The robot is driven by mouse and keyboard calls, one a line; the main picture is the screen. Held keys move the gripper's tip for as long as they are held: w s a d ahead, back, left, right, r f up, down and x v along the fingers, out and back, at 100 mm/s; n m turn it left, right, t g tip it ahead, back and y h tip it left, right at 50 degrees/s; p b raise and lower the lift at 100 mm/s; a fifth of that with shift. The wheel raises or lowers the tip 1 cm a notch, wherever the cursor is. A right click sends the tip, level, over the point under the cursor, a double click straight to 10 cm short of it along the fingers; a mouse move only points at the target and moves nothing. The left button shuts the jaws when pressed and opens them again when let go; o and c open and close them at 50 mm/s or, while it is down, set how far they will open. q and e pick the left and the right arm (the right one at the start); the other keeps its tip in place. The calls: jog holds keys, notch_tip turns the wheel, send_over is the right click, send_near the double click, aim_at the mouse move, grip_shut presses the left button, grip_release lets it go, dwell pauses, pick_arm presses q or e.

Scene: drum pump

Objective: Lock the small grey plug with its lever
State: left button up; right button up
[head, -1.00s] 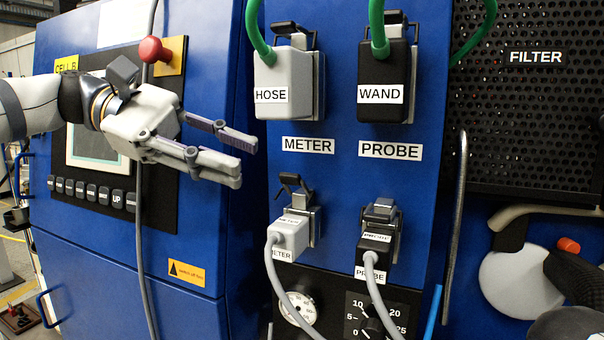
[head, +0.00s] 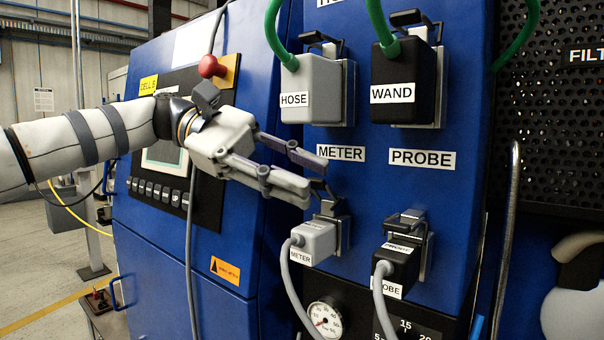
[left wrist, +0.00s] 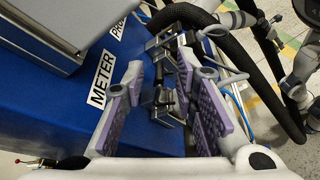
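The small grey plug (head: 314,240), labelled METER, sits in its socket on the blue panel, with a grey cable hanging from it. Its dark lever (head: 322,190) stands raised above the socket, partly hidden by my fingertips. My left gripper (head: 316,183) is open at the lever, above the plug. In the left wrist view, the left gripper (left wrist: 160,72) has its purple-padded fingers spread, and the dark latch parts (left wrist: 165,98) show between them. I cannot tell whether a finger touches the lever. My right gripper is not identifiable in either view.
A small black PROBE plug (head: 397,265) sits to the right of the grey one. Large HOSE (head: 311,82) and WAND (head: 402,80) plugs are above, with green cables. A gauge (head: 324,318) is below. A red knob (head: 209,66) and a hanging cable are at left.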

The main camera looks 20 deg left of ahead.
pick_arm(q)
grip_shut()
jog(key=shift+s+r+m+p, duration=0.1)
jog(key=shift+s+m+p, duration=0.1)
jog(key=shift+m+p, duration=0.15)
jog(key=shift+s+a+f+m+t+h+p, duration=0.15)
jog(key=shift+f+m+t+h+p, duration=0.35)
jog(key=shift+m, duration=0.55)
jog(key=shift+s+a+f+m+t+h+p, duration=0.2)
jog(key=shift+f+m+h, duration=0.25)
jog(key=shift+f+m, duration=0.45)
jog(key=shift+s+d+f+m+t+h+p, duration=0.1)
jog(key=shift+s+f+m+t+h+p, duration=0.25)
jog(key=shift+m, duration=0.85)
pick_arm(e)
jog(key=shift+t, duration=0.7)
jog(key=shift+w+r, duration=1.65)
jog(key=shift+w, duration=0.05)
pick_arm(q)
jog(key=shift+w+f, duration=0.1)
jog(key=shift+f, duration=0.05)
grip_release()
